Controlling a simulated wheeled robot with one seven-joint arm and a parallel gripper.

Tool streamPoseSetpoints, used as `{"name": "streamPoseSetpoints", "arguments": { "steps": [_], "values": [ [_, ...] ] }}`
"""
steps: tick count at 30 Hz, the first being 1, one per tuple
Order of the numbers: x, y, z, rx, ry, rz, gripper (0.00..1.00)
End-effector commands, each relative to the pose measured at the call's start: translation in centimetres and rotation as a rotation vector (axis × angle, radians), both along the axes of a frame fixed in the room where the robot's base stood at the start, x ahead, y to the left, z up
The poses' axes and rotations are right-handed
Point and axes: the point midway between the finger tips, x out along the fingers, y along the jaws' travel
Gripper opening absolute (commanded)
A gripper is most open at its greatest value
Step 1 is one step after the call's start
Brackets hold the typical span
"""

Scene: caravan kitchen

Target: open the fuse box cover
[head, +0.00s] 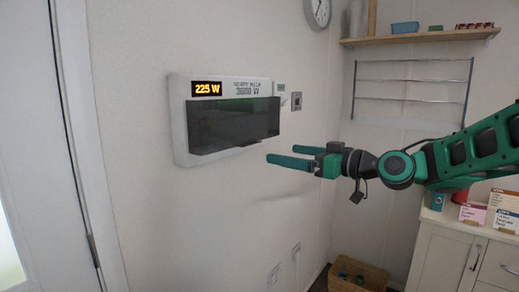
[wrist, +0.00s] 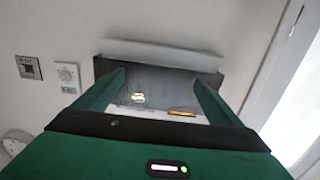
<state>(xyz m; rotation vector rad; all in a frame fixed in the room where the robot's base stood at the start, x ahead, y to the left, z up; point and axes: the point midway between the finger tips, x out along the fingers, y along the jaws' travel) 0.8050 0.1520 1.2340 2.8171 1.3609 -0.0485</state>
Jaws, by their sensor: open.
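The fuse box (head: 180,130) is a white box on the wall, with a lit orange "225 W" display and printed "3680 W" at its top. Its dark, see-through cover (head: 235,125) hangs down over the front; I cannot tell whether it is fully shut. My gripper (head: 282,155) is open and empty, just below and right of the cover's lower right corner, apart from it in the head view. In the wrist view the cover (wrist: 160,68) appears upside down beyond and between my open fingers (wrist: 160,79). My fingers hide parts of the box there.
A wire rack (head: 410,80) and shelf (head: 420,36) are on the right wall. A door (head: 30,120) stands left.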

Motion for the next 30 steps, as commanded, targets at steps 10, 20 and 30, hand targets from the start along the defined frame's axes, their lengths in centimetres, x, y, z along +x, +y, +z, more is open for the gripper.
{"name": "streamPoseSetpoints", "arguments": {
  "steps": [10,20,30],
  "values": [
    [2.2,3.1,0.9,0.027,-0.024,0.013,0.89],
    [5.6,7.3,0.8,0.026,-0.022,0.01,0.89],
    [6.7,8.6,0.8,0.025,-0.021,0.008,0.89]
  ]
}}
